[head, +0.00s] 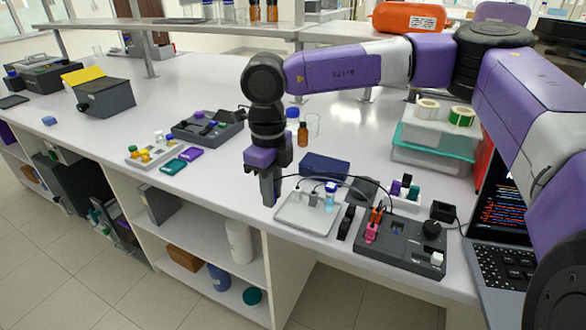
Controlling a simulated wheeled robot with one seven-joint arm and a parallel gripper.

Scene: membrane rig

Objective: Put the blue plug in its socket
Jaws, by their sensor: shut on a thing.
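My gripper (269,196) points down at the front edge of the bench, left of the shallow tray. Its jaws are shut on the blue plug (276,198), which shows only as a small blue patch at the fingers and is mostly hidden. A thin dark cable arcs from near the gripper over the tray toward the dark rig (400,243) on the right. The rig has a pink plug (370,232) and an orange plug (376,215) at its left end, and a black knob (431,229). The blue plug's socket is too small to make out.
The pale tray (292,222) holds small vials, one with blue liquid (330,197). A dark blue box (325,167) lies behind it. A black clip-like item (346,222) stands between tray and rig. A laptop (495,235) is at the right.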

